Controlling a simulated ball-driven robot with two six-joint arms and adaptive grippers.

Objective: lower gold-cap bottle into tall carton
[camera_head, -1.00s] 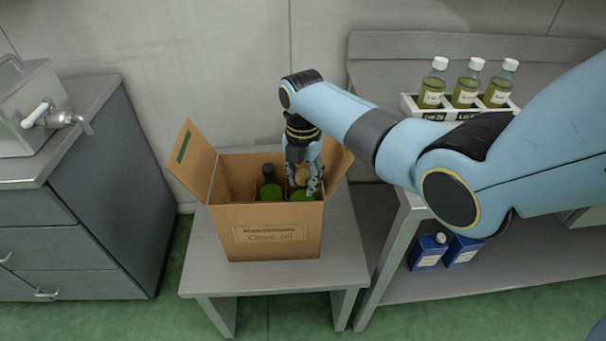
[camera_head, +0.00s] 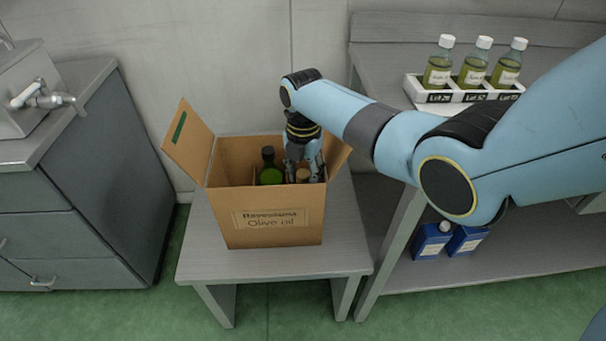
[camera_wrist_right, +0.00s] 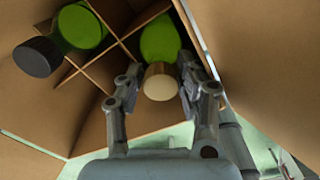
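The tall carton (camera_head: 273,226) stands open on a low grey table, its flaps spread. The gold-cap bottle (camera_wrist_right: 160,82) is upright inside it, in a divider compartment on the right. Its gold cap also shows in the head view (camera_head: 303,175), just above the front rim; the front wall hides its body. My right gripper (camera_head: 304,174) reaches down into the carton. In the wrist view its fingers (camera_wrist_right: 160,68) straddle the cap and close on the bottle's upper part. A dark-capped green bottle (camera_head: 270,172) stands in the carton's left part. My left gripper is not in view.
A white rack (camera_head: 461,95) with several oil bottles stands on the bench at right. Blue containers (camera_head: 430,243) sit on the shelf below. A grey cabinet (camera_head: 108,190) stands at left. The carton's raised left flap (camera_head: 188,142) sticks up beside the opening.

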